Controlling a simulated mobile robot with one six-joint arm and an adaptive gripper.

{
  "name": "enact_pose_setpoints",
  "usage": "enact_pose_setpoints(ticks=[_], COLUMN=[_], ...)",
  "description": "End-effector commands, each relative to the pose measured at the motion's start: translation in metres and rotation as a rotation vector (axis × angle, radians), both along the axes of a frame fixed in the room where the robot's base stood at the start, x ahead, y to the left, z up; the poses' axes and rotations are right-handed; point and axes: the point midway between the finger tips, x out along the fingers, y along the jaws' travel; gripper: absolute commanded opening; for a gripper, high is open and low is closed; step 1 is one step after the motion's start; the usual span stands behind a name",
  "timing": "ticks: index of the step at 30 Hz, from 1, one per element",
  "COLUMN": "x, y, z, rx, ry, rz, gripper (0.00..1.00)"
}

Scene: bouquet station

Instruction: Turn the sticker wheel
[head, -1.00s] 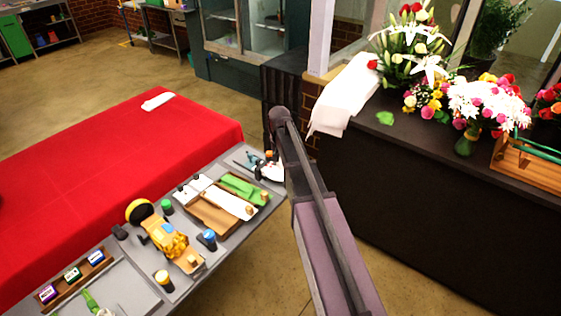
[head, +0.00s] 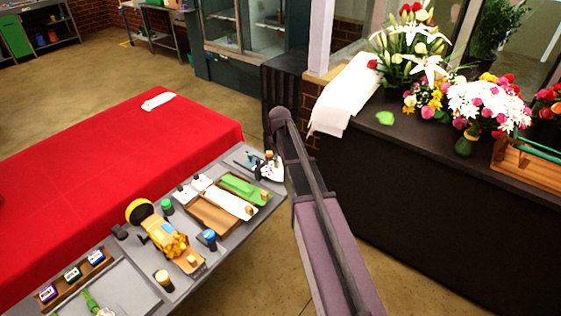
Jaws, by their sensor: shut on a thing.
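A small white disc with coloured spots (head: 268,172), which looks like the sticker wheel, is at the far right end of the grey worktop. My arm rises from the bottom of the view and bends close beside the disc.
The grey worktop (head: 215,262) also carries a yellow machine (head: 168,238), a wooden tray (head: 212,217) with green and white rolls, and labelled boxes (head: 73,273). A red-covered table (head: 110,165) adjoins it. A dark counter (head: 420,190) with flowers stands at right.

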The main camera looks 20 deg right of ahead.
Motion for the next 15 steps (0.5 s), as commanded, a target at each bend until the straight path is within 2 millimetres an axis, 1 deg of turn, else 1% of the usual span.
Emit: enact_pose_setpoints(ticks=[6,15], x=[-0.0023,-0.0025], y=[0.0002,0.0001], z=[-0.0005,-0.0005], rx=[0.002,0.001], ry=[0.005,0.005], rz=[0.188,0.354], gripper=[0.0,0.0])
